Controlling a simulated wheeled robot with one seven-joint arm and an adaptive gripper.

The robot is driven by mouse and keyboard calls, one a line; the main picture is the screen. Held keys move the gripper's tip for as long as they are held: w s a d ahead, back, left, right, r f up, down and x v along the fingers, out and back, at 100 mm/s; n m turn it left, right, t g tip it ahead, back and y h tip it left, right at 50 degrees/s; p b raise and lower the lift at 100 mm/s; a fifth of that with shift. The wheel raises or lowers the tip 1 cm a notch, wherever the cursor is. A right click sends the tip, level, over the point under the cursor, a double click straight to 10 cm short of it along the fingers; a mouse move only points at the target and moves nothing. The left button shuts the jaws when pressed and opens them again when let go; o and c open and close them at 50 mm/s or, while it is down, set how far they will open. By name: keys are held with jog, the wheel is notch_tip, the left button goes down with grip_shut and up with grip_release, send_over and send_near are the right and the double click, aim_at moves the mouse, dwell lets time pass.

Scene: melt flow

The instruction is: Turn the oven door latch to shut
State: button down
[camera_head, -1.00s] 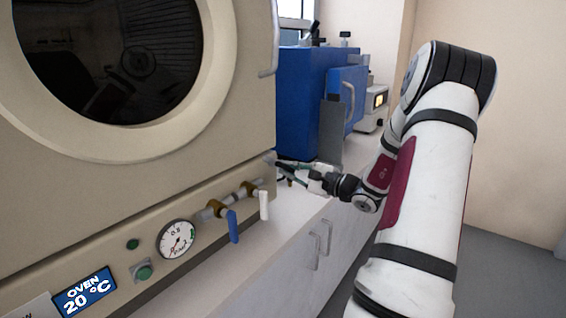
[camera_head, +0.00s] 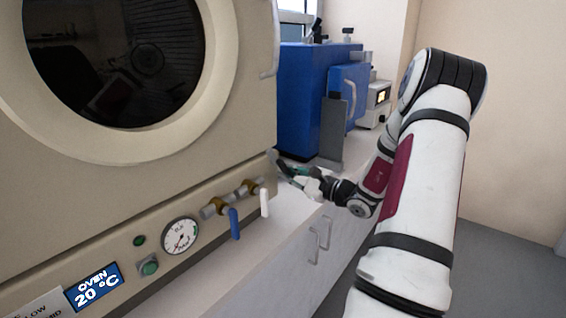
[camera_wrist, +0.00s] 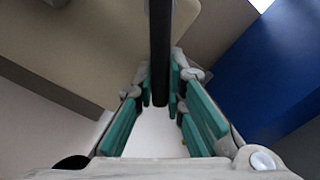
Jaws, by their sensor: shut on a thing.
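The beige oven (camera_head: 235,140) fills the left of the head view, its door closed against the body as far as I can see. In the wrist view a dark bar, the latch lever (camera_wrist: 160,45), runs down between the green-padded fingers of my gripper (camera_wrist: 162,90). The fingers are shut on this lever. The exact latch angle is hard to tell.
A blue cabinet (camera_head: 303,95) stands behind my gripper on the white counter (camera_head: 200,272). A blue valve handle (camera_head: 235,224) and a white valve handle (camera_head: 265,202) stick out below the door, beside a pressure gauge (camera_head: 181,236). The oven display (camera_head: 93,287) reads 20 °C.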

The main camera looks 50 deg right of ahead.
aim_at(272, 177)
jog(key=shift+s+a+f+m+p, duration=0.1)
jog(key=shift+a+m+p, duration=0.35)
jog(key=shift+m+p, duration=0.3)
jog(key=shift+a+f+m+p, duration=0.25)
jog(key=shift+a+m+p, duration=0.1)
jog(key=shift+m, duration=0.6)
jog(key=m+p, duration=0.1)
jog(key=a+m+p, duration=0.1)
jog(key=m, duration=0.1)
jog(key=shift+a, duration=0.25)
jog(key=shift+d+f, duration=0.1)
jog(key=c, duration=1.6)
grip_release()
jog(key=shift+o, duration=0.2)
jog(key=shift+s, duration=0.1)
